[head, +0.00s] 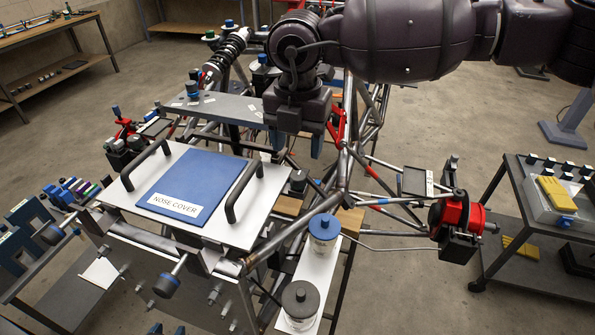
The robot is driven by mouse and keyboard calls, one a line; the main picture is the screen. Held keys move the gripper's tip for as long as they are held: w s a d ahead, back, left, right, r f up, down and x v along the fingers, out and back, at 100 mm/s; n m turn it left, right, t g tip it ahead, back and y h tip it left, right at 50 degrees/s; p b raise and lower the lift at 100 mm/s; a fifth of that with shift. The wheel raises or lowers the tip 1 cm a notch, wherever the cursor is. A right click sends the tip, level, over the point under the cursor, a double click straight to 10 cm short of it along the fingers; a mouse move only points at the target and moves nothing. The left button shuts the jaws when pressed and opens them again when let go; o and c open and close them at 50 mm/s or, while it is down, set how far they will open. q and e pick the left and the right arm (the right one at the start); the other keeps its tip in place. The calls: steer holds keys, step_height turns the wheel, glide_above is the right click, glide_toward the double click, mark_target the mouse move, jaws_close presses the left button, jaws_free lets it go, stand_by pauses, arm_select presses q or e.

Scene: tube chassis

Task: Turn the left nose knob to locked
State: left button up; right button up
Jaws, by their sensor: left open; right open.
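The white nose cover (255,210) with a blue panel (187,188) and two dark handles lies on the tube chassis (345,170). I cannot tell from this view whether either is locked. My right gripper (295,142) points down behind the cover's far right corner, open and apart from both knobs. Nothing shows between its fingers. My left gripper is not in view.
Two lidded jars (323,236) stand on a white board (325,275) right of the cover. A red wheel hub (455,214) and a cart (530,225) are at the right. A tool rack (22,240) is at the left. My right arm crosses the top.

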mark_target(298, 177)
step_height(298, 177, down, 8)
steer(key=shift+r+p, duration=0.25)
steer(key=shift+p, duration=0.1)
steer(key=shift+c, duration=0.5)
